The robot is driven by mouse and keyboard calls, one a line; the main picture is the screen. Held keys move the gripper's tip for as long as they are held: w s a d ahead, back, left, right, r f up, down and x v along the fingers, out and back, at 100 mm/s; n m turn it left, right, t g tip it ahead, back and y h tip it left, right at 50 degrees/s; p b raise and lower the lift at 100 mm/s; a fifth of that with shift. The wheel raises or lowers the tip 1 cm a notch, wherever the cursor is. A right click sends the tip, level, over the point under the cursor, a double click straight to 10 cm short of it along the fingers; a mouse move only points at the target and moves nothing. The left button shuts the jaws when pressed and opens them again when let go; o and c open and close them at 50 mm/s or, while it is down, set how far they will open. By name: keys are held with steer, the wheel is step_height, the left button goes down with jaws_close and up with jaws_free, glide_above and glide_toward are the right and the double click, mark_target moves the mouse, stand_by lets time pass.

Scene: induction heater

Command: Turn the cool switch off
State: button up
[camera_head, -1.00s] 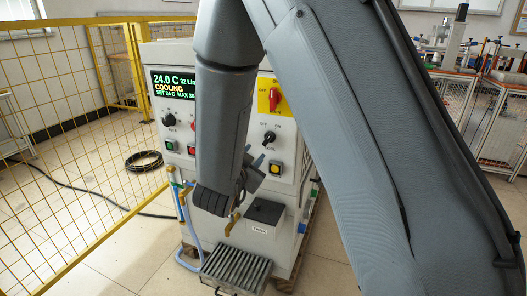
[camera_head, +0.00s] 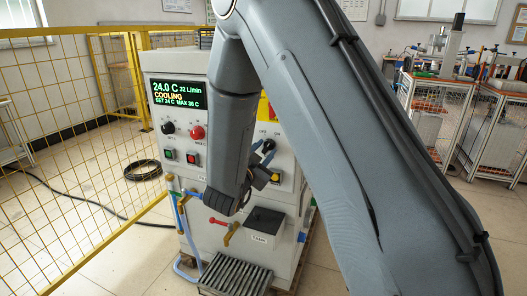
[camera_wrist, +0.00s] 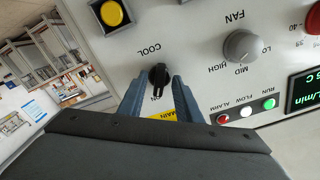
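The cool switch is a small black rotary knob (camera_wrist: 158,80) on the white panel of the heater (camera_head: 160,98), with COOL and ON lettering beside it in the wrist view. Its pointer is turned toward the ON lettering. My gripper (camera_wrist: 158,84) is open, with its two blue-grey fingers spread on either side of the knob and gaps still showing. In the head view my gripper (camera_head: 263,158) is at the panel and its fingers partly cover the knob. I cannot tell whether the fingertips touch the panel.
A yellow button (camera_wrist: 112,13) and the grey fan knob (camera_wrist: 242,46) flank the switch. The display (camera_head: 178,95) reads 24.0 C and COOLING. Yellow mesh fencing (camera_head: 80,130) stands left.

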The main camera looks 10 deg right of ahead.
jaws_close()
steer(key=shift+n+p, duration=0.4)
steer(key=n+p, duration=0.4)
steer(key=shift+r+n, duration=0.15)
steer(key=shift+n, duration=0.25)
steer(key=n+p, duration=0.4)
steer(key=n, duration=0.2)
steer(key=shift+n, duration=0.3)
